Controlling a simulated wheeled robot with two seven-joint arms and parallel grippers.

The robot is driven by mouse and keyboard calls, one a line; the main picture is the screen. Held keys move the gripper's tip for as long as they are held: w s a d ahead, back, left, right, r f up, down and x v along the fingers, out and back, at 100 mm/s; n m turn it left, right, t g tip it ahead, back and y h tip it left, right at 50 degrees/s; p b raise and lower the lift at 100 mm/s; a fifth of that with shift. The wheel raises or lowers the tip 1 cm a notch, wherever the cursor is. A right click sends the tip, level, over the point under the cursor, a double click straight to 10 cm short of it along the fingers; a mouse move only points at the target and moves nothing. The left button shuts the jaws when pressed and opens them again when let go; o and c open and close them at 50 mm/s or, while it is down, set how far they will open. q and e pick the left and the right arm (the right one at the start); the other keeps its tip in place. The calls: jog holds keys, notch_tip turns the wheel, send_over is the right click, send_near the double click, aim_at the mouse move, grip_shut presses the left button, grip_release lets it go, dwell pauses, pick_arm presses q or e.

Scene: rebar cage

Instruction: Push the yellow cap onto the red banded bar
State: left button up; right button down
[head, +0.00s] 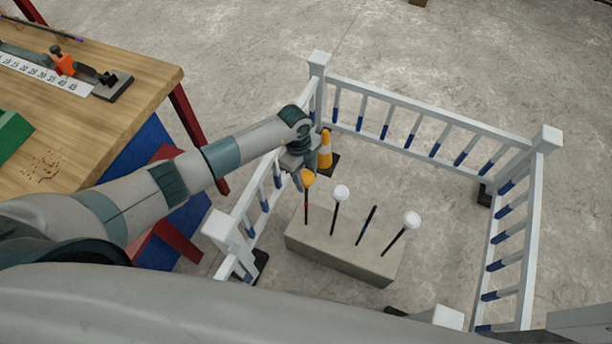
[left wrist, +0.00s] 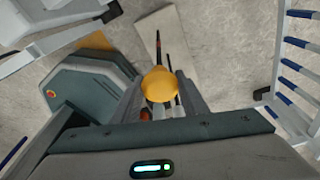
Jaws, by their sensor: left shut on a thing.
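The yellow cap (head: 308,178) is between the fingers of my left gripper (head: 303,180), which is shut on it. In the left wrist view the cap (left wrist: 159,84) shows as a round yellow dome between the fingers. The red banded bar (head: 306,208) stands upright at the left end of a concrete block (head: 340,256). In the head view the cap is at the bar's top end; I cannot tell whether it is seated on it or just above. My right gripper is not in view.
Other bars stand in the block: two with white caps (head: 341,192) (head: 411,219) and one bare dark bar (head: 366,225). A white and blue railing (head: 430,115) surrounds the block. An orange cone (head: 325,150) stands close behind my gripper. A wooden workbench (head: 120,75) is at left.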

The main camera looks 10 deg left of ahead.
aim_at(305, 174)
pick_arm(q)
jog(key=shift+f+b, duration=0.3)
jog(key=shift+f, duration=0.25)
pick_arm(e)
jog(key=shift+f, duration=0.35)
pick_arm(q)
jog(key=o, duration=1.1)
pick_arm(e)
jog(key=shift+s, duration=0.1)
pick_arm(q)
jog(key=r, duration=0.5)
jog(key=a+r, duration=0.1)
jog(key=r, duration=0.1)
jog(key=shift+w+r+b, duration=0.3)
jog(key=shift+w+r, duration=0.05)
jog(key=shift+r, duration=0.05)
jog(key=r, duration=0.3)
jog(key=a+r, duration=0.1)
jog(key=r, duration=0.2)
jog(key=r+b, duration=0.1)
jog(key=r, duration=0.2)
jog(key=shift+w+a+r, duration=0.2)
jog(key=shift+w, duration=0.05)
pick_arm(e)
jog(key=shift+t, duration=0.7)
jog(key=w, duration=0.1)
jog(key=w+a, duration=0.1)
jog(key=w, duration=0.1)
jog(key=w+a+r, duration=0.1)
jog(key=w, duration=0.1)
